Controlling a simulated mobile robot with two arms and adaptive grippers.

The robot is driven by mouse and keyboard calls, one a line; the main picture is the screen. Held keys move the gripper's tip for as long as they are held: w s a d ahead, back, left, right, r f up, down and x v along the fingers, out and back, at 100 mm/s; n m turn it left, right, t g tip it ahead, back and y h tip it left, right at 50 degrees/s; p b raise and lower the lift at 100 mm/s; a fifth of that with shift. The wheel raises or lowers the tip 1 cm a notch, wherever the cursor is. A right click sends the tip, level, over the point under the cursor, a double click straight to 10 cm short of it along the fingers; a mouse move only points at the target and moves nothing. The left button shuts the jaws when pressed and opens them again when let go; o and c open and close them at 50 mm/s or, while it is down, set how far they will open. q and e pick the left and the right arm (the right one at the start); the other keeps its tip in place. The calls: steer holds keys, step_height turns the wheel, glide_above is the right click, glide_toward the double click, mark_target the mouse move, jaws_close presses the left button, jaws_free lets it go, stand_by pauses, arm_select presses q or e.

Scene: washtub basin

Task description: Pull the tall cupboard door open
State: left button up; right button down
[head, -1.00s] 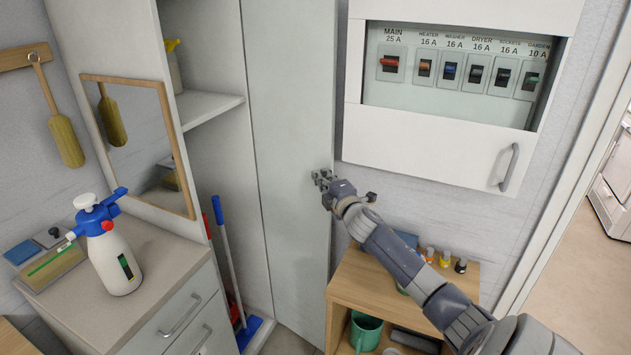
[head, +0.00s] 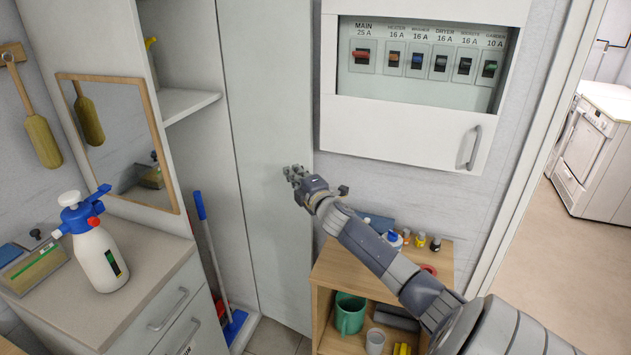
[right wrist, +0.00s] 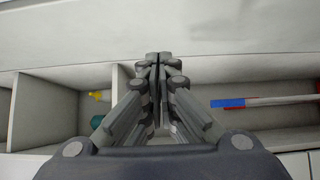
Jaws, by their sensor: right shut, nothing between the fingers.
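The tall cupboard door (head: 268,120) is a pale grey panel in the head view. It stands open, to the right of the cupboard's visible interior (head: 208,150). My right gripper (head: 293,173) is shut and empty, in front of the door's face near its right edge in this view. Whether it touches the door I cannot tell. In the right wrist view the closed fingers (right wrist: 158,60) point toward a pale surface, with the cupboard compartments behind them. The door's handle is not visible. My left gripper is not in view.
A spray bottle (head: 95,245) stands on the drawer unit (head: 165,270) at left. A breaker box (head: 400,140) hangs right of the door. Below it is a low wooden shelf unit (head: 325,268) with small items. A blue broom (head: 211,250) stands inside the cupboard.

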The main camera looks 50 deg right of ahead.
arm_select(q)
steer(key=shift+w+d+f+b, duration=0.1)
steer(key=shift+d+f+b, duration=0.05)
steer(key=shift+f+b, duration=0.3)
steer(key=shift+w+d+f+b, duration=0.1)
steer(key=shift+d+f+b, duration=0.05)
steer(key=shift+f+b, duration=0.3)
arm_select(e)
steer(key=s, duration=0.9)
steer(key=shift+d+f, duration=0.25)
steer(key=shift+d, duration=0.15)
steer(key=shift+s, duration=0.15)
